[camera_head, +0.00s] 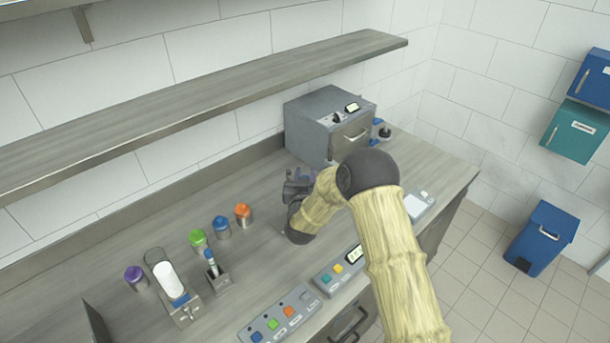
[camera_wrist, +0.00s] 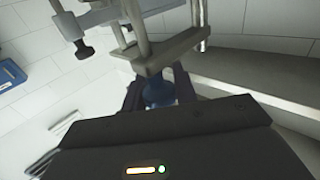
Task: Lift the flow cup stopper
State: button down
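In the wrist view, a rounded blue piece (camera_wrist: 158,93), which may be the stopper, sits between the two dark fingers of my gripper (camera_wrist: 159,88). The fingers stand apart on either side of it. I cannot tell whether they press on it. A grey metal stand (camera_wrist: 155,60) with a flat plate and rods is right beyond the fingers. In the head view, my gripper (camera_head: 298,185) is over the counter in front of the grey oven box. My arm hides most of what is there, and the flow cup cannot be made out.
The grey oven box (camera_head: 325,125) stands close behind my gripper. Purple (camera_head: 135,277), green (camera_head: 198,240), blue (camera_head: 222,227) and orange (camera_head: 243,214) lidded cups stand to the left. Button panels (camera_head: 280,318) lie along the front. A long shelf (camera_head: 200,95) hangs above.

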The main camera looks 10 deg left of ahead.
jog(key=shift+r+b, duration=0.35)
jog(key=shift+r, duration=0.95)
jog(key=c, duration=1.1)
grip_release()
jog(key=shift+s+f+b, duration=0.1)
jog(key=shift+s+b, duration=0.2)
jog(key=shift+s, duration=0.3)
jog(key=s+b, duration=0.2)
jog(key=s, duration=0.3)
jog(key=s+d+b, duration=0.1)
jog(key=s+b, duration=0.1)
jog(key=s, duration=0.3)
jog(key=s+d+b, duration=0.1)
jog(key=s+b, duration=0.1)
jog(key=s, duration=0.4)
jog(key=shift+s, duration=0.1)
jog(key=shift+d, duration=0.1)
